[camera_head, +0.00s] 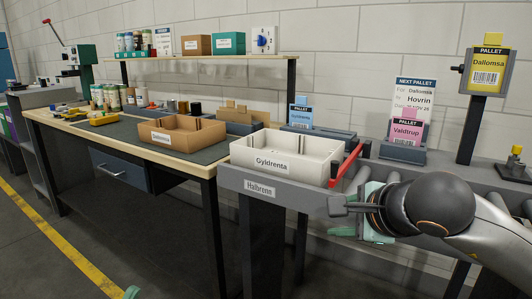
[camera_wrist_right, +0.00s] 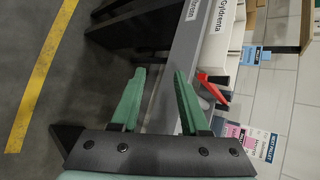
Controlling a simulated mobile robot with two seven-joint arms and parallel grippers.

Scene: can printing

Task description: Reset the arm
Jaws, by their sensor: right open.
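My right arm comes in from the right in the head view. Its gripper (camera_head: 356,212) is beside the right part of the grey conveyor, near the red bar. In the right wrist view the two green fingers of this gripper (camera_wrist_right: 159,75) stand apart with nothing between them. Only a small green piece, which may be the tip of my left gripper (camera_head: 132,292), shows at the bottom edge of the head view. Its jaws cannot be made out.
A white crate labelled Gyldrenta (camera_head: 268,164) stands on the grey conveyor end labelled Halbrenn (camera_head: 258,189), by a red bar (camera_head: 346,164). A brown crate (camera_head: 170,141) is on the workbench (camera_head: 205,168). Pallet signs (camera_head: 408,135) stand behind. Floor in front is clear.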

